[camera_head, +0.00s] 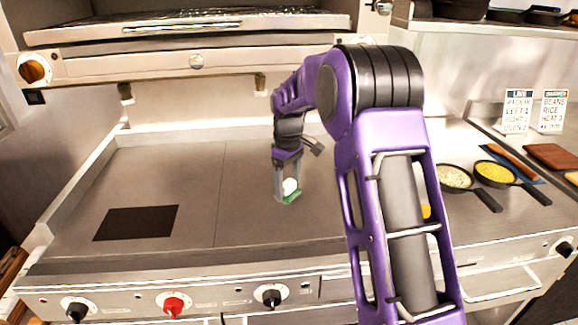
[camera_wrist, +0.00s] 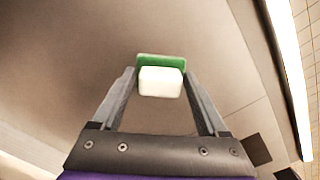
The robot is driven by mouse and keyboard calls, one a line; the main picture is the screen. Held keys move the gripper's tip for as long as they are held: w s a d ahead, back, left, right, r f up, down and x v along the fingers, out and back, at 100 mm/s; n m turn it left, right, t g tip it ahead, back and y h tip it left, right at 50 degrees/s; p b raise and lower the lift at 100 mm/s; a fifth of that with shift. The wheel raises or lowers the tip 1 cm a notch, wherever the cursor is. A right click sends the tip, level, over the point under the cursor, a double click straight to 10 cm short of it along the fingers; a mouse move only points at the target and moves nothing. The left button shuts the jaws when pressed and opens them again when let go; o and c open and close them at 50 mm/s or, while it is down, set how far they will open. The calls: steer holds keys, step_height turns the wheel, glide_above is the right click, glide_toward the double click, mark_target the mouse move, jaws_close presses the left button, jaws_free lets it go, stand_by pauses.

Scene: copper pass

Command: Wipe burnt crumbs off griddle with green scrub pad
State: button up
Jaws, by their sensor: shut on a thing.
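My gripper (camera_head: 283,184) is shut on a scrub pad with a white block on top and a green underside (camera_head: 292,198). In the wrist view the pad's green edge (camera_wrist: 160,59) shows beyond the white block (camera_wrist: 160,82), between the two grey fingers. The pad is over the right-hand part of the steel griddle (camera_head: 170,170). I cannot tell whether it touches the surface. A dark, flat rectangular patch (camera_head: 137,223) lies on the griddle's left part, well apart from the pad. I make out no separate crumbs. My purple arm hides part of the griddle's right side.
Two small pans, one with pale food (camera_head: 454,177) and one with yellow food (camera_head: 495,172), stand right of my arm. Two sign cards (camera_head: 517,108) are behind them. A broiler shelf (camera_head: 190,27) overhangs the back. Knobs (camera_head: 173,304) line the front. The griddle's middle is clear.

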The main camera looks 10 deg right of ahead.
steer(key=shift+r+p, duration=1.05)
steer(key=shift+r, duration=1)
